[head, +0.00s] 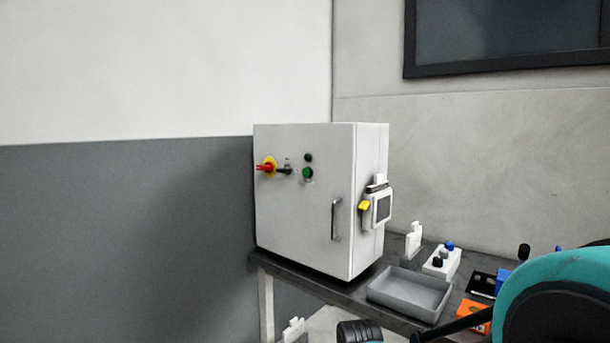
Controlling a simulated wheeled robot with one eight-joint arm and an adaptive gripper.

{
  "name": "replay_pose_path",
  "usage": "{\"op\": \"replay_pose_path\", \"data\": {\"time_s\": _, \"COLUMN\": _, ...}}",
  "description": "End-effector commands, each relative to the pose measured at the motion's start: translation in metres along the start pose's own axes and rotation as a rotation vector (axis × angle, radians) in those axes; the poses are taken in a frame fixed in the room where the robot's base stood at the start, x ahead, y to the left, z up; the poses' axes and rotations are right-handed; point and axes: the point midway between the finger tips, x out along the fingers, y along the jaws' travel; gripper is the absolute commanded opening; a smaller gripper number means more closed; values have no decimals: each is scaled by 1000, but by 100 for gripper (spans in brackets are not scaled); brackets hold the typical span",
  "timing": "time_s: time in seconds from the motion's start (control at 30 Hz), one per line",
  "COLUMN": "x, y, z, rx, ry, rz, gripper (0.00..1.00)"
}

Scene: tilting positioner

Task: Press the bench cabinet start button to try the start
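The bench cabinet (295,215) is a light grey box standing on a dark bench in the head view, its door shut. On its door, a green button (307,174) in a dark ring sits below a smaller dark green round part (308,157), which looks like a lamp. To their left is a red rotary handle on a yellow plate (270,167). A black selector or key part (285,170) sits between the handle and the green button. My gripper cannot be made out in this view; nothing touches the green button.
A yellow-and-grey device (381,207) hangs on the cabinet's right side. A grey tray (410,292), a white block with knobs (441,262) and an orange item (475,315) lie on the bench (310,282). My teal arm link fills the lower right. Space before the door looks clear.

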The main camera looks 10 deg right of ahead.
Motion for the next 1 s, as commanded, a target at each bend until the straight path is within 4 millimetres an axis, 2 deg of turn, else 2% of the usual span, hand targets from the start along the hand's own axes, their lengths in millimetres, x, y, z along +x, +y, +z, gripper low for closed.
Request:
{"op": "replay_pose_path", "data": {"time_s": 0.03, "x": 0, "y": 0, "z": 0, "rx": 0, "ry": 0, "rz": 0, "gripper": 17}}
{"op": "replay_pose_path", "data": {"time_s": 0.17, "x": 0, "y": 0, "z": 0, "rx": 0, "ry": 0, "rz": 0, "gripper": 1}}
{"op": "replay_pose_path", "data": {"time_s": 0.2, "x": 0, "y": 0, "z": 0, "rx": 0, "ry": 0, "rz": 0, "gripper": 0}}
{"op": "replay_pose_path", "data": {"time_s": 1.0, "x": 0, "y": 0, "z": 0, "rx": 0, "ry": 0, "rz": 0, "gripper": 0}}
